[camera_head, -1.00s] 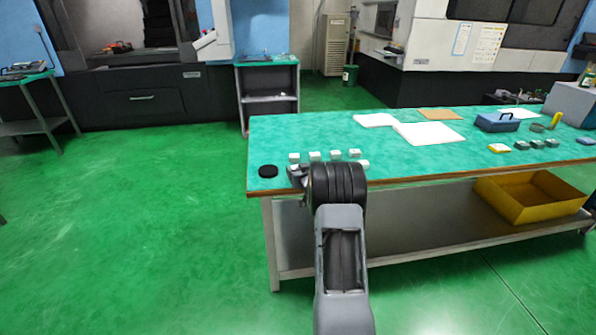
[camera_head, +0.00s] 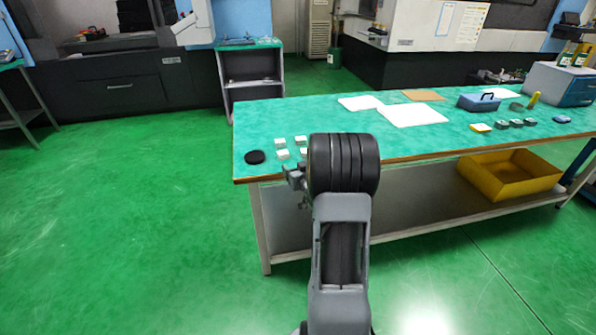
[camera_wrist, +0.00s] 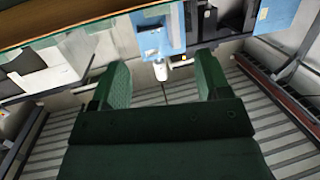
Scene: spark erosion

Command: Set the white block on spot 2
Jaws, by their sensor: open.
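Several small white blocks stand on the green table near its left front corner, among them one at the front left (camera_head: 282,154). They look alike, and I cannot tell which one the task means. My arm hides some of this group. No spot number is readable. My gripper (camera_head: 294,180) is at the front edge of the table, just in front of the blocks and largely hidden by my wrist. In the wrist view my gripper (camera_wrist: 162,78) has its two dark green fingers wide apart with nothing held; no white block is recognisable there.
A black disc (camera_head: 255,157) lies left of the blocks. White sheets (camera_head: 412,115), a blue box (camera_head: 479,102) and small grey-green blocks (camera_head: 502,125) are farther right. A yellow bin (camera_head: 510,175) sits on the lower shelf. The floor left of the table is open.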

